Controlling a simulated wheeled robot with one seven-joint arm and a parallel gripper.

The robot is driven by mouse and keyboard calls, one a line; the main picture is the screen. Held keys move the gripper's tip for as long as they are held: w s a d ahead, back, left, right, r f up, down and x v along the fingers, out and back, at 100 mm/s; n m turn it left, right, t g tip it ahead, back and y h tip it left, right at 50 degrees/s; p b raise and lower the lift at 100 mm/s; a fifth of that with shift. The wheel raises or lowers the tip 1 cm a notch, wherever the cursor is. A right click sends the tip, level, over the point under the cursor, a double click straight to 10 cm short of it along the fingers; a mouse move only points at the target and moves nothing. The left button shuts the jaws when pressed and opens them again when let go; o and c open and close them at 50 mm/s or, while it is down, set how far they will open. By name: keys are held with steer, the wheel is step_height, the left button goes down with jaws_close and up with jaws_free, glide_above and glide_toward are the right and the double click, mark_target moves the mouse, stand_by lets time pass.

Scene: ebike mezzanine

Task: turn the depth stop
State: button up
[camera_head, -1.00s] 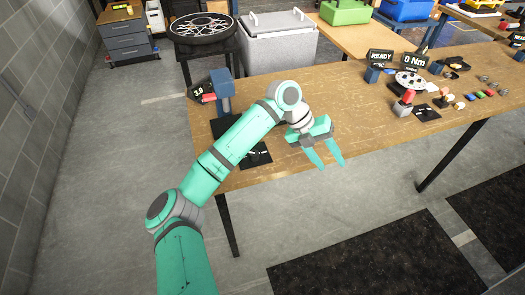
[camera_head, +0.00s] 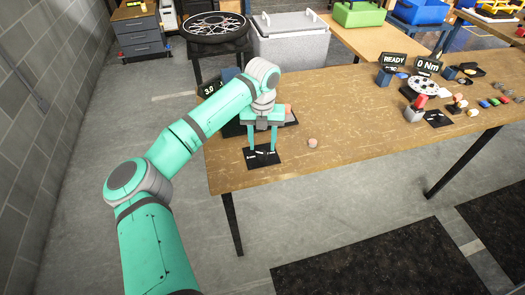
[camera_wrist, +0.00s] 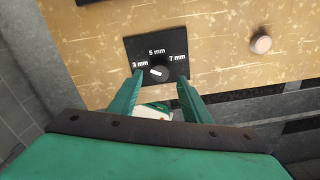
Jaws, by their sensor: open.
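The depth stop is a dark round knob on a black plate marked 3 mm, 5 mm and 7 mm. In the wrist view the knob (camera_wrist: 158,73) has a short white pointer, tilted, and sits at the lower middle of the plate (camera_wrist: 135,45). The plate (camera_head: 264,161) lies near the bench's front edge in the head view. My gripper (camera_head: 262,149) points down over it, open and empty. In the wrist view its fingers (camera_wrist: 160,77) straddle the knob, one on each side. I cannot tell whether they touch it.
A small round tan button (camera_head: 312,143) is right of the plate on the wooden bench (camera_head: 350,135). A blue device with a 3.0 display (camera_head: 212,86) stands behind my arm. A red-topped part (camera_head: 420,102) and several small pieces are farther right. The bench's middle is clear.

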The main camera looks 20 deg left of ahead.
mark_target(262, 153)
steer(key=shift+f, duration=2.3)
steer(key=c, duration=1)
